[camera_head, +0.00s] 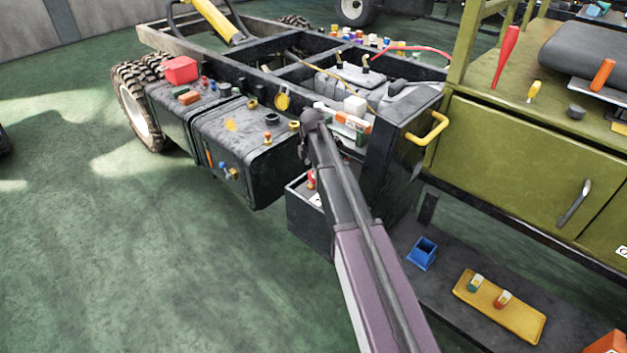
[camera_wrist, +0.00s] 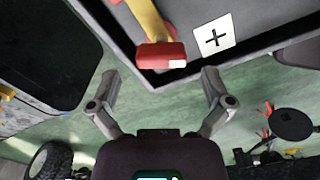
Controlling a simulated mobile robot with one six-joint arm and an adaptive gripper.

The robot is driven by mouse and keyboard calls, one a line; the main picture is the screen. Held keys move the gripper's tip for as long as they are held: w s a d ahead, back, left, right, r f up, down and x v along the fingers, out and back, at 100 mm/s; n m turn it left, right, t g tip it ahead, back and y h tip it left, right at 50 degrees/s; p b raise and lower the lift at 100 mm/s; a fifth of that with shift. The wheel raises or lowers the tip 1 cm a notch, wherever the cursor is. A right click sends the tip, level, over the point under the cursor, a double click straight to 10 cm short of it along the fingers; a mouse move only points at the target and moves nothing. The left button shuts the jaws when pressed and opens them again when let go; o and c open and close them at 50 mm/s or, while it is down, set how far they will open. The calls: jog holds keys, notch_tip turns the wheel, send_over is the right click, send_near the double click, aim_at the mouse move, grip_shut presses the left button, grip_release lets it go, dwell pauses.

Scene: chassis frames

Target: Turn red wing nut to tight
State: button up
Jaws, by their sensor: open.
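A red block-shaped part (camera_wrist: 160,54) with a small white patch sits on a yellow bar, at the edge of a dark open-topped or recessed box (camera_wrist: 236,52). It may be the red wing nut; its wings do not show clearly. A white label with a black plus (camera_wrist: 213,37) is just right of it. My gripper (camera_wrist: 158,80) is open, its two fingers spread on either side below the red part and not touching it. In the head view a small red part (camera_head: 311,179) shows beside my arm on a dark box (camera_head: 305,222); my gripper is hidden there.
A dark tank (camera_head: 245,150) with caps stands left of my arm. A black post with a yellow handle (camera_head: 428,129) stands close on the right, beside a green cabinet (camera_head: 520,165). A blue bin (camera_head: 422,254) and yellow tray (camera_head: 500,312) lie on the low shelf. Green floor is open at left.

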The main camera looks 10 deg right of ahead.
jog(key=shift+f+b, duration=1.05)
jog(key=shift+f, duration=0.3)
jog(key=c, duration=1.1)
jog(key=shift+o, duration=0.2)
jog(key=shift+d, duration=0.15)
